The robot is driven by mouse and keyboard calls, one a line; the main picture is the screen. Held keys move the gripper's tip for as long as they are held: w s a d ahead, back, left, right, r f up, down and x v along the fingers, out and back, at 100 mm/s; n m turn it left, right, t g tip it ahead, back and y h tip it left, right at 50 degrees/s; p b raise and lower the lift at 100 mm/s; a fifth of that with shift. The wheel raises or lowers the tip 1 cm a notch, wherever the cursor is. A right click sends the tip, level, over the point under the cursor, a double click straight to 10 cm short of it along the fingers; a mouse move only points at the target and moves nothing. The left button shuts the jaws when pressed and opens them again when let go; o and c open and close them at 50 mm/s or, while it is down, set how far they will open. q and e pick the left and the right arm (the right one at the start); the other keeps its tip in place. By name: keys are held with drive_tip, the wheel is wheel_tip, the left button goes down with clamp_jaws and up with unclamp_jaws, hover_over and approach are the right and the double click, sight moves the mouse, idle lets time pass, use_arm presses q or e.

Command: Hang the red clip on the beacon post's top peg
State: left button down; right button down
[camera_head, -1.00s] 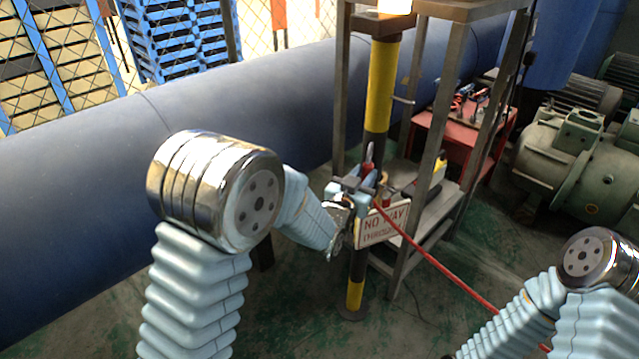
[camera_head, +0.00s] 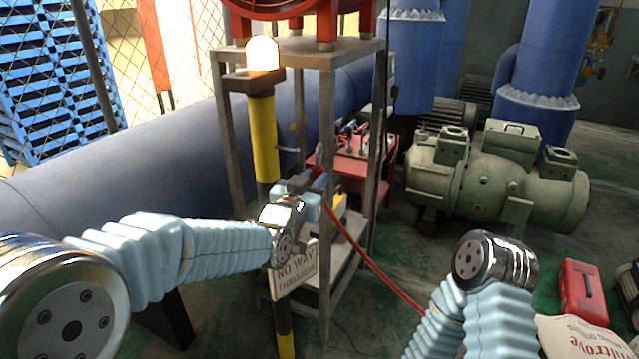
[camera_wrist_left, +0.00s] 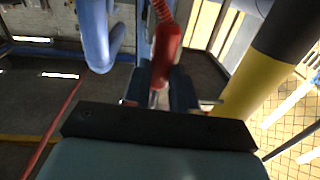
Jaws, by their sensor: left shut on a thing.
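The beacon post (camera_head: 264,140) is a yellow and black upright pole with a lit beacon (camera_head: 262,54) on top. A small peg (camera_head: 287,149) sticks out from its right side. My left gripper (camera_head: 316,182) is just right of the post, below that peg. It is shut on the red clip (camera_head: 319,171), and the clip is apart from the peg. In the left wrist view the red clip (camera_wrist_left: 166,52) stands between the fingers, with the post (camera_wrist_left: 262,75) to the right. My right gripper is out of view.
A white sign (camera_head: 296,271) hangs low by the post. A grey metal frame (camera_head: 327,130) stands close to the post. A red hose (camera_head: 375,262) trails down to the right from near my left gripper. A green motor (camera_head: 490,180) stands at the right.

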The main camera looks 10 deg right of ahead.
use_arm(q)
drive_tip(key=shift+w+a+f, duration=0.1)
drive_tip(key=shift+w+a, duration=0.4)
drive_tip(key=shift+a, duration=0.35)
drive_tip(key=shift+w+a+f, duration=0.1)
drive_tip(key=shift+w+a, duration=0.45)
drive_tip(key=shift+a, duration=0.25)
drive_tip(key=shift+w+a+f, duration=0.1)
drive_tip(key=shift+w+a, duration=0.4)
drive_tip(key=shift+a, duration=0.35)
drive_tip(key=shift+a, duration=0.1)
drive_tip(key=shift+b, duration=0.5)
drive_tip(key=shift+b, duration=0.45)
drive_tip(key=shift+a, duration=0.1)
